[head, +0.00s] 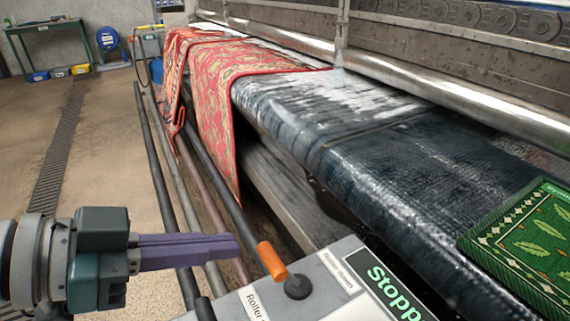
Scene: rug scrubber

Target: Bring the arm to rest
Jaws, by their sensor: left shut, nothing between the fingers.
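My left gripper (236,247) comes in from the lower left, its purple fingers shut and empty. It points right, in front of the machine and near the edge of the control panel (322,295). A lever (211,163) with an orange end (271,261) shows just right of the fingertips, beside a black knob (298,286) on the panel. I cannot tell whether the fingers touch the lever. A display (395,290) on the panel reads "Stopp", cut off by the frame edge. My right gripper is not in view.
A red patterned rug (218,95) hangs over the far end of the dark wet belt (400,160). A green rug (530,245) lies at the right. Several long bars run along the machine's front. Open floor (110,150) lies to the left, with a drain grate (60,155).

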